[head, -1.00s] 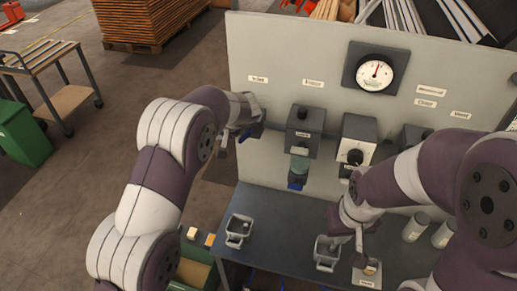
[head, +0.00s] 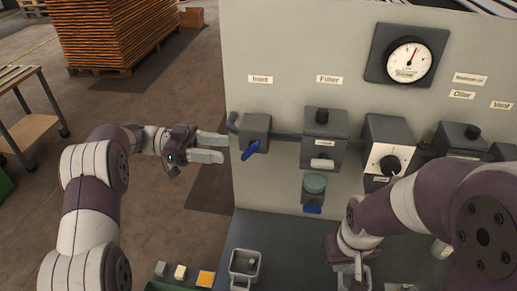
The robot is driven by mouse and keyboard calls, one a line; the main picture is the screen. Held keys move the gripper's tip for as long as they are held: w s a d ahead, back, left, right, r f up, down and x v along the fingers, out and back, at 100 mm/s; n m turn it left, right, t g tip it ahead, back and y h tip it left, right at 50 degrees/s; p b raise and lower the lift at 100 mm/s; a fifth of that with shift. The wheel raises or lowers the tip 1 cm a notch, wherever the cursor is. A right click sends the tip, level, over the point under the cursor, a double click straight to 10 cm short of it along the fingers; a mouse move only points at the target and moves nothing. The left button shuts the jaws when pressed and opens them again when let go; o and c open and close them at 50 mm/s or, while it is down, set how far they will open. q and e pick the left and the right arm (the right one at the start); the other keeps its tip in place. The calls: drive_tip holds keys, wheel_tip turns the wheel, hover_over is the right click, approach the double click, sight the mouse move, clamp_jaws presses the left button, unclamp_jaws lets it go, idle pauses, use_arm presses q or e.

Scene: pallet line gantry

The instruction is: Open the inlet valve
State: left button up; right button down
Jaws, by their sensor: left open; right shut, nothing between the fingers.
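The inlet valve is a dark grey block (head: 257,128) on the upright panel below the "Inlet" label. Its blue lever (head: 250,151) slants down to the left. A pipe enters the block from the left. My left gripper (head: 224,148) is open, its two pale fingers pointing right towards the lever. It appears just left of the lever with a small gap in the picture; the depth between them is hard to tell. My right gripper (head: 358,268) is shut and empty, low over the bench, partly hidden by its own arm.
The filter unit (head: 323,138) sits right of the valve, with a teal bowl (head: 314,183) and blue lever (head: 312,209) below. A gauge (head: 408,60) and a regulator with a black knob (head: 391,165) are farther right. A grey cup (head: 244,265) stands on the bench.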

sight(247, 151)
use_arm(q)
drive_tip(key=d+p, duration=0.1)
drive_tip(key=d, duration=0.2)
drive_tip(key=s+d+p, duration=0.1)
drive_tip(key=d, duration=0.2)
drive_tip(key=d+p, duration=0.1)
drive_tip(key=d, duration=0.2)
drive_tip(key=shift+s+d+r, duration=0.1)
drive_tip(key=shift+s, duration=0.15)
drive_tip(key=shift+s+d, duration=0.15)
drive_tip(key=shift+d, duration=0.3)
drive_tip(key=shift+f, duration=0.2)
clamp_jaws()
